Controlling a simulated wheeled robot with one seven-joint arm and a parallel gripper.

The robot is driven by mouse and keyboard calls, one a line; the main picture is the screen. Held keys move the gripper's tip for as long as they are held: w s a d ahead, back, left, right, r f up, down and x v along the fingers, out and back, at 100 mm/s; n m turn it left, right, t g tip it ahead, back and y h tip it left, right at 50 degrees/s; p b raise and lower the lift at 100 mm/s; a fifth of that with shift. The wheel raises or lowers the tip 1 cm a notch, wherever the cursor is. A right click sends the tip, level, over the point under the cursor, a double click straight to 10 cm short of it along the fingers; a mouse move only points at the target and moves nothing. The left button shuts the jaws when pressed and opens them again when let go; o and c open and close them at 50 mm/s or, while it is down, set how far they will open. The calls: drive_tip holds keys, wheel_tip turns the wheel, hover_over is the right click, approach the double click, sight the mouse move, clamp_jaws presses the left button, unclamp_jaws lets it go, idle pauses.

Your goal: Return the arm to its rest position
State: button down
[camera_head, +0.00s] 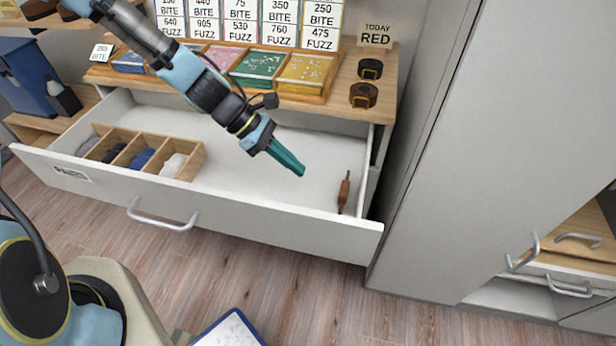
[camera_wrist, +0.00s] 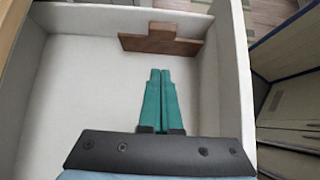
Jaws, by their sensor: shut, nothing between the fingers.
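My arm reaches from the upper left over an open white drawer (camera_head: 290,222). My gripper (camera_head: 300,171) has teal fingers and hangs above the drawer's interior, right of its middle. In the wrist view my gripper (camera_wrist: 160,72) is shut, with the fingertips together and nothing between them. A brown wooden piece (camera_head: 344,192) lies in the drawer's right end, apart from the fingers. In the wrist view the wooden piece (camera_wrist: 160,40) shows just beyond the fingertips, near the drawer wall.
A wooden divider box (camera_head: 190,150) with dark, blue and white items sits in the drawer's left part. Above stands a tray of coloured compartments (camera_head: 300,75), with label cards behind. Two dark round items (camera_head: 364,95) stand right of it. A tall grey cabinet (camera_head: 470,150) borders the right.

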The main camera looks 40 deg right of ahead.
drive_tip(key=shift+b+v, duration=0.3)
drive_tip(key=shift+v, duration=2.15)
drive_tip(key=w+a+r+m+t+y, duration=0.1)
drive_tip(key=w+a+t, duration=0.1)
drive_tip(key=w+a, duration=0.2)
drive_tip(key=w+a+r+m+t, duration=0.1)
drive_tip(key=w+a, duration=0.3)
drive_tip(key=a, duration=0.5)
drive_tip(key=w+a+r+m+t+y, duration=0.1)
drive_tip(key=w+a+r+m+t, duration=0.1)
drive_tip(key=w+a, duration=0.2)
drive_tip(key=shift+a+t+y, duration=0.3)
drive_tip(key=shift+a, duration=1)
drive_tip(key=a+r+m+t+y, duration=0.1)
drive_tip(key=a+r, duration=0.3)
drive_tip(key=a, duration=0.4)
drive_tip(key=w+a+r+m+t+y, duration=0.1)
drive_tip(key=a+r+m+t, duration=0.1)
drive_tip(key=a, duration=0.6)
drive_tip(key=shift+w+a+r+m+t, duration=0.3)
drive_tip(key=shift+a+r, duration=0.05)
drive_tip(key=shift+r, duration=0.5)
